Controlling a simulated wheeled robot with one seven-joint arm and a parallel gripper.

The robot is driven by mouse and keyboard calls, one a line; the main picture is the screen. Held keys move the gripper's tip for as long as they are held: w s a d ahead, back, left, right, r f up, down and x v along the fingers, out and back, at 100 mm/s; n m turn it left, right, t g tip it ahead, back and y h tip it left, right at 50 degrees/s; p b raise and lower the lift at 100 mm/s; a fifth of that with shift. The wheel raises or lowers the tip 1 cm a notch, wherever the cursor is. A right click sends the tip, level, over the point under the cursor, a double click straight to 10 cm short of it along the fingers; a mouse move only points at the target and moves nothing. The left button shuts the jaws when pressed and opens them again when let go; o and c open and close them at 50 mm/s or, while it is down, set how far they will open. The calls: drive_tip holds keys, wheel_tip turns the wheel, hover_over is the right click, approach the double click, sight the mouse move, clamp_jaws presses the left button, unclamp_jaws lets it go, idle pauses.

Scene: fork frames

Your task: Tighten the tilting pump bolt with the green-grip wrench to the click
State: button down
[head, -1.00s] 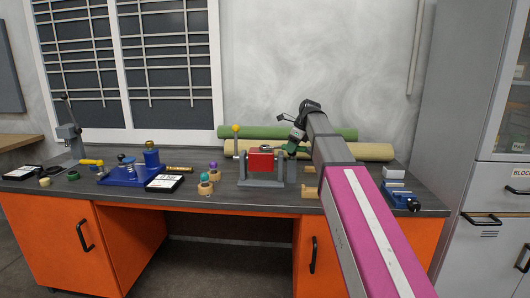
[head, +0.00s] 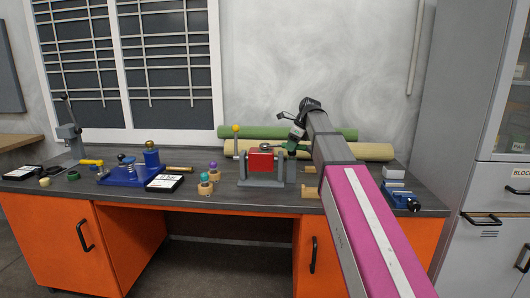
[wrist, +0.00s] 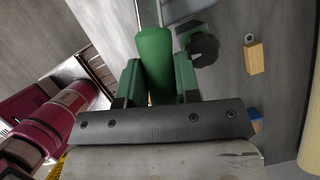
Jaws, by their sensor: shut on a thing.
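The red pump (head: 261,161) sits in a grey tilting stand (head: 245,170) at the middle of the bench. A lever with a yellow knob (head: 236,129) rises at its left. My gripper (head: 293,146) is at the right of the pump, at about the height of its top. The wrist view shows it shut on the green grip of the wrench (wrist: 153,65), with a finger on each side. The metal wrench shaft (wrist: 149,13) runs out of the top of that view. A ring-like metal part shows above the pump. Whether the wrench sits on the bolt cannot be told.
A blue pump fixture (head: 125,175) and a black-framed card (head: 165,183) stand at the left. Small capped wooden pieces (head: 206,186) stand left of the stand. A blue vise (head: 402,199) is at the right. Green and tan rolls (head: 370,151) lie behind.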

drive_tip(key=shift+r, duration=2.1)
idle(0.6)
drive_tip(key=shift+r, duration=1.9)
drive_tip(key=shift+s+d+r, duration=0.25)
drive_tip(key=shift+d+r, duration=0.25)
drive_tip(key=shift+d, duration=0.3)
drive_tip(key=shift+s+d+r, duration=0.25)
drive_tip(key=shift+d+r, duration=0.25)
drive_tip(key=shift+d, duration=0.3)
drive_tip(key=shift+s+d+r, duration=0.25)
drive_tip(key=shift+d+r, duration=0.25)
drive_tip(key=shift+d, duration=0.3)
drive_tip(key=shift+s, duration=0.1)
